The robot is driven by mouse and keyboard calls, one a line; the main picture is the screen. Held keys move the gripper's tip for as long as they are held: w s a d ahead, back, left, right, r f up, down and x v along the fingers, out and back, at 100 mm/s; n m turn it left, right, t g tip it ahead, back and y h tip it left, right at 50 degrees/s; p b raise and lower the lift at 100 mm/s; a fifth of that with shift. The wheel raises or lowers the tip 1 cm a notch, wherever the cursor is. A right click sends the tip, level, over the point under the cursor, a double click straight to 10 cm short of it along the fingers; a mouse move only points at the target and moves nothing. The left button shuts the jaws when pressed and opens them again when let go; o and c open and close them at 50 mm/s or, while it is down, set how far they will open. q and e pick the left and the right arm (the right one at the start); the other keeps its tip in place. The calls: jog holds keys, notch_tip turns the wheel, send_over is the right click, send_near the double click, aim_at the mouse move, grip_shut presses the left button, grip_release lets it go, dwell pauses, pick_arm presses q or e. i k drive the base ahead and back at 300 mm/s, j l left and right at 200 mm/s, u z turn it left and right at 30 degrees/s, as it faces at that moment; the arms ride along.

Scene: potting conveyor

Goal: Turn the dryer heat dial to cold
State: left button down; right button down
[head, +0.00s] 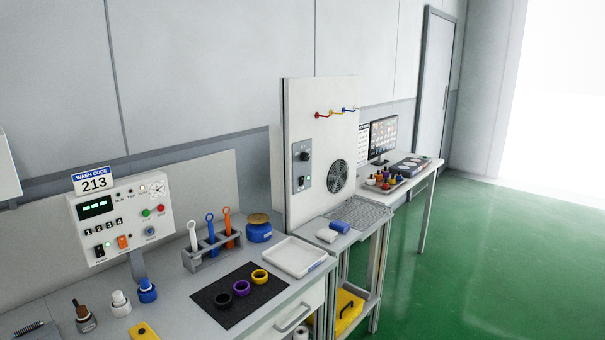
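The dryer (310,205) is a tall white panel standing beyond the near bench in the head view. A grey control plate (302,169) sits on its front face, left of a round black fan grille (338,177). A small black dial (305,156) is on the upper part of the plate, and a dark switch (301,183) is below it. The dial's markings and pointer are too small to read, so I cannot tell its setting. Neither of my grippers is in view.
The near bench holds a control box (120,215), a tool rack (212,252), a black mat (225,310) with rings, and a white tray (294,256). The green floor (480,250) is clear at right.

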aim_at(304, 156)
jog(key=i+l, duration=0.35)
jog(key=l, duration=0.15)
jog(key=i+l, duration=0.75)
jog(key=l, duration=0.3)
jog(key=i+l, duration=0.35)
jog(key=l, duration=0.15)
jog(key=i+l, duration=0.4)
jog(key=l, duration=0.1)
